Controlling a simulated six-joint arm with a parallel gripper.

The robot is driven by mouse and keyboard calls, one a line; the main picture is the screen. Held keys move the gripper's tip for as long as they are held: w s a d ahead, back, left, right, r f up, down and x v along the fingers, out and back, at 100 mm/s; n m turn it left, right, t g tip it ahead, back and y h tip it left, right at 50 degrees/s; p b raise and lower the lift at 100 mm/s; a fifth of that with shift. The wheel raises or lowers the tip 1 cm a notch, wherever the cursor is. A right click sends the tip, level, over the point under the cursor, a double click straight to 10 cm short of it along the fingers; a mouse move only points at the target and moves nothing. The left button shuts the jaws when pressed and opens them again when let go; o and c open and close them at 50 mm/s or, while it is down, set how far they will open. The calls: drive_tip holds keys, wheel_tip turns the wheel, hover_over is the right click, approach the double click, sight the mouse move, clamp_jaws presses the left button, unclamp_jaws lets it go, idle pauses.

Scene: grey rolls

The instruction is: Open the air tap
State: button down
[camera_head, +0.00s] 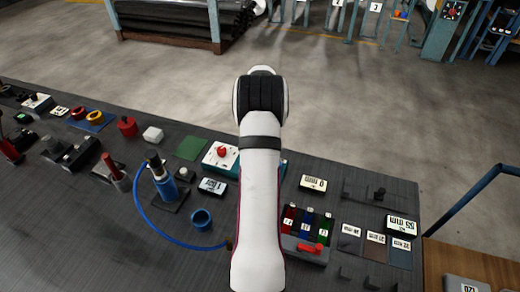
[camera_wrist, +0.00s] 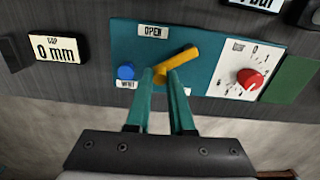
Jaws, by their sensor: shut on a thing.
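The air tap is a yellow lever (camera_wrist: 181,60) on a teal panel (camera_wrist: 130,40) in the wrist view. An OPEN label (camera_wrist: 153,31) sits above it on the panel. The lever lies slanted, one end up to the right, the other down to the left between my fingers. My gripper (camera_wrist: 162,75) has its green fingers shut on the lever near its lower-left end. A blue button (camera_wrist: 126,72) with a label below it is left of the fingers. In the head view my arm hides the tap and gripper; only edges of the panel show.
A white dial plate with a red knob (camera_wrist: 250,78) and a green plate (camera_wrist: 290,79) are to the right in the wrist view. A "0 mm" display (camera_wrist: 56,49) is to the left. On the bench in the head view, a blue hose (camera_head: 150,225) curves near a blue cup (camera_head: 202,220).

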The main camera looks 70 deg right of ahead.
drive_tip(key=m, duration=0.1)
drive_tip(key=a+m, duration=0.1)
drive_tip(key=m, duration=0.1)
drive_tip(key=shift+s+a+m, duration=0.15)
drive_tip(key=shift+s+m, duration=0.15)
drive_tip(key=shift+s, duration=0.05)
drive_tip(key=shift+s+a+m, duration=0.1)
drive_tip(key=shift+a+m, duration=0.25)
drive_tip(key=shift+m, duration=0.5)
drive_tip(key=shift+a+m, duration=0.35)
drive_tip(key=shift+m, duration=0.5)
drive_tip(key=shift+a, duration=0.1)
drive_tip(key=c, duration=0.8)
unclamp_jaws()
wheel_tip(320, 180, up, 16)
drive_tip(key=shift+f, duration=0.1)
